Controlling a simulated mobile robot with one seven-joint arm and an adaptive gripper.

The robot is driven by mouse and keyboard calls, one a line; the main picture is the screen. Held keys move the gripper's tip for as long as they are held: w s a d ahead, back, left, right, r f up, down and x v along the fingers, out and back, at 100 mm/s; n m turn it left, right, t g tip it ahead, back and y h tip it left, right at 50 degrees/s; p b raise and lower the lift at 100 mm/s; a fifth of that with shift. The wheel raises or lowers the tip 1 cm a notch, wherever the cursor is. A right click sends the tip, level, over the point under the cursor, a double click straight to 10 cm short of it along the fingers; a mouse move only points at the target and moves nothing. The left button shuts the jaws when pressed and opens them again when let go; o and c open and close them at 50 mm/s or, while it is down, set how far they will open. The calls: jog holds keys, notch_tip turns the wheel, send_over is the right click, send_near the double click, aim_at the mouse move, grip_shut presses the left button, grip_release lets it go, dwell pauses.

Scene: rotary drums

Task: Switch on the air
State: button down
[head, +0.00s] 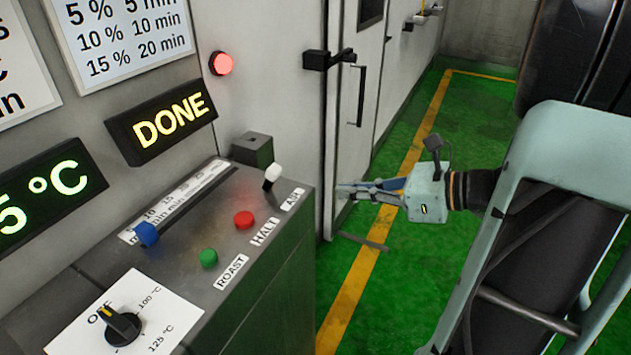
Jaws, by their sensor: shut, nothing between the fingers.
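The white-tipped toggle lever (272,174) stands on the far right corner of the grey control console, beside a label (293,199) that seems to read AIR. My gripper (340,191) is to the right of the console, over the green floor, pointing left. Its fingers are shut and empty. It is well apart from the lever and touches nothing that I can see.
The console (205,265) also bears a red HALT button (244,220), a green ROAST button (208,258), a blue slider knob (146,234) and a black rotary dial (122,325). A lit DONE sign (168,121) and red lamp (221,63) are on the wall. A door handle (361,96) juts out behind.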

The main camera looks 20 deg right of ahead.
aim_at(271, 179)
jog(key=x, duration=1)
jog(key=shift+a, duration=0.1)
jog(key=shift+w+a+r, duration=0.65)
jog(key=shift+a+r, duration=0.05)
jog(key=shift+a, duration=0.05)
jog(key=shift+w+a+r, duration=0.2)
jog(key=shift+w+a, duration=0.15)
jog(key=shift+w, duration=0.05)
jog(key=shift+r+p, duration=0.15)
jog(key=shift+p, duration=0.15)
